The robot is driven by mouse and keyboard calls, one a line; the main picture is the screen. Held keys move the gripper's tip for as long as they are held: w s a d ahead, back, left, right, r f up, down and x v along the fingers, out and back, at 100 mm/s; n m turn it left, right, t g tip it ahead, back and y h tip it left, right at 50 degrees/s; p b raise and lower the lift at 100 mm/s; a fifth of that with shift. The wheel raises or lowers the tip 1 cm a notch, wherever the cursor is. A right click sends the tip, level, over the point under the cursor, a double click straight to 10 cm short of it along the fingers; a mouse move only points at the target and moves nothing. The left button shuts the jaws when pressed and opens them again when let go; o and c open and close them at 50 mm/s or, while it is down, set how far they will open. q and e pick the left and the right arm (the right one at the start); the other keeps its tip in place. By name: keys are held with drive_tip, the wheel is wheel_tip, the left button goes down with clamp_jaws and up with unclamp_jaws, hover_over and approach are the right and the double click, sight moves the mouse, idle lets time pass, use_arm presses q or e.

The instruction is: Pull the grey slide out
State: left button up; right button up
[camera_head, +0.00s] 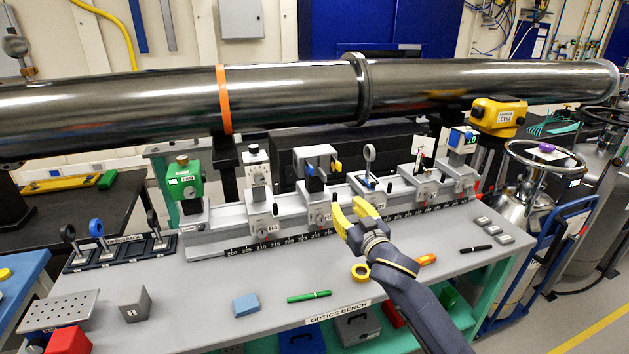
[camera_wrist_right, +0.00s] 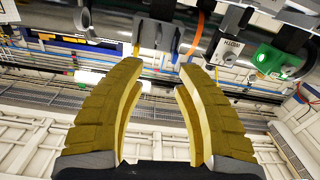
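My right gripper (camera_head: 348,206), with yellow fingers, is over the front of the optics rail (camera_head: 220,243), near its middle. Its fingers are apart with nothing between them, as the right wrist view also shows (camera_wrist_right: 162,68). Just behind and left of it stands a carrier with a grey block (camera_head: 316,152) that has small blue and yellow parts. A grey block with a yellow strip hangs at the top of the right wrist view (camera_wrist_right: 158,32), beyond the fingertips. I cannot tell for sure which grey part is the slide. My left gripper is not in view.
Other carriers flank the gripper, including one with a round lens (camera_head: 369,153) and a green unit (camera_head: 184,181). A thick dark pipe (camera_head: 290,92) runs behind.

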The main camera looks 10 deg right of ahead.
sight(326, 181)
drive_tip(key=shift+m, duration=0.7)
drive_tip(key=w, duration=0.5)
drive_tip(key=w+a, duration=0.1)
drive_tip(key=w, duration=1.1)
drive_tip(key=shift+w+a+f, duration=0.2)
drive_tip(key=shift+w, duration=0.05)
clamp_jaws()
